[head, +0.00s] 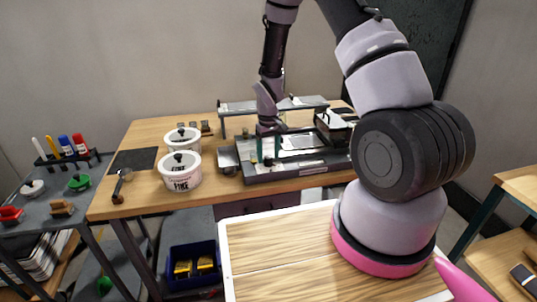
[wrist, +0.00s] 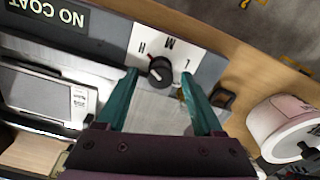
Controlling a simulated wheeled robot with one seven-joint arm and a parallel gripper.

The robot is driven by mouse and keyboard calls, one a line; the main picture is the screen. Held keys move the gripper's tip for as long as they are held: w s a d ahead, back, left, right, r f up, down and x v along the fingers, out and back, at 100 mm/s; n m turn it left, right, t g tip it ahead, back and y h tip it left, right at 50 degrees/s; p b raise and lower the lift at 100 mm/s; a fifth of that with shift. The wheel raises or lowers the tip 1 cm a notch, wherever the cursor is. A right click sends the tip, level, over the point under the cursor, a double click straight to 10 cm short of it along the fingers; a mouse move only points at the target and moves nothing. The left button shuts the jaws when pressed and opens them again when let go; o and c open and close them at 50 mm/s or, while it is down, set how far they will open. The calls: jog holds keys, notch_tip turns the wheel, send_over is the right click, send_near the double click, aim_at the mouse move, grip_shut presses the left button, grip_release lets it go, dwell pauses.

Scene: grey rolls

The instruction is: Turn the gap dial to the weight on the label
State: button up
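The gap dial, a small black knob (wrist: 160,71), sits on a white plate (wrist: 176,45) lettered H, M and L. The plate is upside down in the wrist view. In the head view my gripper (head: 268,154) is over the left part of the grey machine (head: 300,166). I cannot make out a weight label.
A "NO COAT" sign (wrist: 47,12) is on the machine. A black rocker-like switch (wrist: 222,97) lies right of the dial. Two white lidded pots (head: 183,138) (head: 181,175) stand left of the machine. A raised grey shelf (head: 238,108) stands behind my gripper.

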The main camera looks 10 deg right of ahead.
aim_at(269, 156)
jog(key=shift+r, duration=0.1)
notch_tip(269, 156, up, 11)
jog(key=shift+f, duration=0.2)
